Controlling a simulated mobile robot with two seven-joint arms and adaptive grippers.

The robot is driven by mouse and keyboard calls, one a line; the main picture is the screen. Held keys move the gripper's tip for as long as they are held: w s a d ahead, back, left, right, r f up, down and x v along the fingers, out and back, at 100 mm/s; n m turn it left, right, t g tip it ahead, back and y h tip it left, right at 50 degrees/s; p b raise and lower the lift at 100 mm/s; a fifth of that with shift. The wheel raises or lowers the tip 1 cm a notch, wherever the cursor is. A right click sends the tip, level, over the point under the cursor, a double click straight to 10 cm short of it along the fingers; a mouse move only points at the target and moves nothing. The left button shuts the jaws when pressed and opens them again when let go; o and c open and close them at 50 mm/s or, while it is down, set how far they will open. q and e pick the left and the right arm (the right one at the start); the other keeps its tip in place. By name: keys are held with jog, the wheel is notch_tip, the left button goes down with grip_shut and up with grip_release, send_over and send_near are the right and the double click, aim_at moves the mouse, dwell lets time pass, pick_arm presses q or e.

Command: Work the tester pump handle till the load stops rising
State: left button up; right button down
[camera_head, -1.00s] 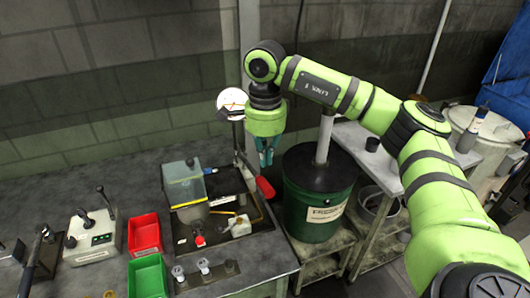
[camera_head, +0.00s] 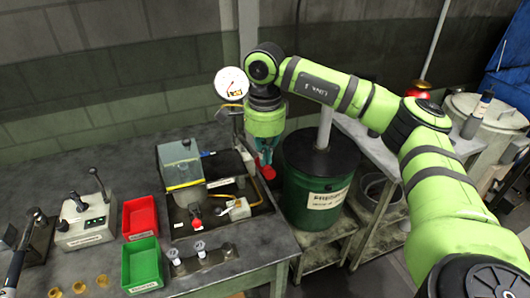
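The tester stands in a black tray (camera_head: 258,205) on the bench, with a clear-sided box (camera_head: 181,165) on it. Its round white gauge (camera_head: 231,84) is at the back; the needle reading is too small to tell. The pump handle's red grip (camera_head: 267,172) is at the tray's right side. My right gripper (camera_head: 264,156) points down with its teal fingers right at the grip, overlapping it in the picture. I cannot tell whether they are shut on it. My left gripper is not in view.
A red bin (camera_head: 140,217) and a green bin (camera_head: 144,264) stand left of the tray, near a lever control box (camera_head: 85,226). A dark green drum (camera_head: 315,200) stands close to the right of the bench. A wall is behind.

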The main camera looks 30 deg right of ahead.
notch_tip(320, 180, down, 9)
jog(key=b, duration=0.6)
dwell(0.7)
notch_tip(320, 180, up, 11)
jog(key=p, duration=0.8)
jog(key=shift+r, duration=0.1)
dwell(1.1)
